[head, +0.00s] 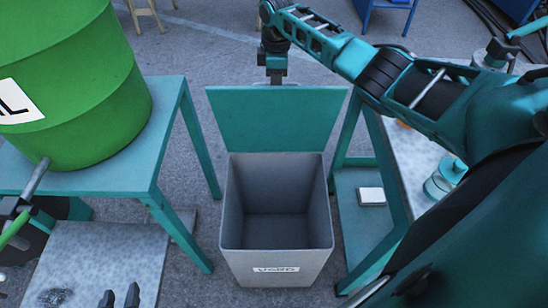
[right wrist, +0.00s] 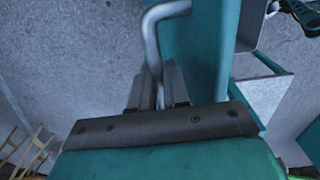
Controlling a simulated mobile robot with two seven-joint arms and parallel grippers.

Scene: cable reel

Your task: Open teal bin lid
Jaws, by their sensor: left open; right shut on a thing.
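The grey bin (head: 275,262) stands on the floor in the middle of the head view with its mouth uncovered. Its teal lid (head: 275,118) stands up at the back edge. In the right wrist view, a bent metal handle (right wrist: 152,38) runs beside the teal lid (right wrist: 208,45). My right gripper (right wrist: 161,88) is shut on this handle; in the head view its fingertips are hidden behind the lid. My left gripper (head: 120,295) is open and empty at the bottom left of the head view, away from the bin; only its dark fingers show.
A teal table (head: 165,120) with a green drum (head: 75,85) stands left of the bin. A teal-framed table (head: 400,160) with a shelf stands close on the right, under my right arm. A small white box (head: 371,196) lies on that shelf. Open floor lies behind the bin.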

